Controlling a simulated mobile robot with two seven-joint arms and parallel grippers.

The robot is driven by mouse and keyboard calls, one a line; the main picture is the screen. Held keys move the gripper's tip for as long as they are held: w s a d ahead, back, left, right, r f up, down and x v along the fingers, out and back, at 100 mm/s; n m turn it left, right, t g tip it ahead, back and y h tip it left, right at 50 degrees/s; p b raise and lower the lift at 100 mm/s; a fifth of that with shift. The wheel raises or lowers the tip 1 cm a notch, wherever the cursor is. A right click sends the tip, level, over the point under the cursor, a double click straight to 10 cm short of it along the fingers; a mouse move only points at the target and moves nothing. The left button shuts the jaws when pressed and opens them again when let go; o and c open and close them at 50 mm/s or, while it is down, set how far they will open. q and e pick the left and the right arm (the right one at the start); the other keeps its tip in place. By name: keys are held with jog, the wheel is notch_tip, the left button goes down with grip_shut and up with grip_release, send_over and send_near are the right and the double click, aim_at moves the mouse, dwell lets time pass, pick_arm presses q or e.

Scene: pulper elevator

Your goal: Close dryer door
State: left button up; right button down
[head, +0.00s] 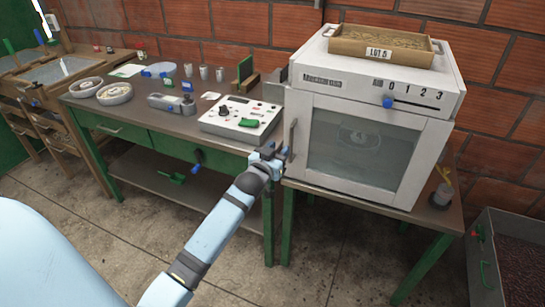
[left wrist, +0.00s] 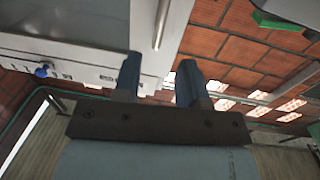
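The upright handle (head: 292,137) is on the door's left edge. My left gripper (head: 274,153) is just left of the handle, low beside it. In the left wrist view its two fingers (left wrist: 158,65) are apart with nothing between them, and the metal handle (left wrist: 161,24) lies beyond their tips. Contact cannot be told. My right gripper is not in view.
A tray marked LOT 5 (head: 380,48) sits on the dryer. A control box (head: 239,119) stands on the green-framed table to the left, near my arm. A bin of dark beans (head: 519,265) is at the lower right. Concrete floor is open in front.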

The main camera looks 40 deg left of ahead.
pick_arm(q)
jog(key=shift+s+d, duration=0.15)
jog(key=shift+s, duration=0.8)
jog(key=shift+s+d, duration=0.1)
jog(key=shift+s, duration=0.85)
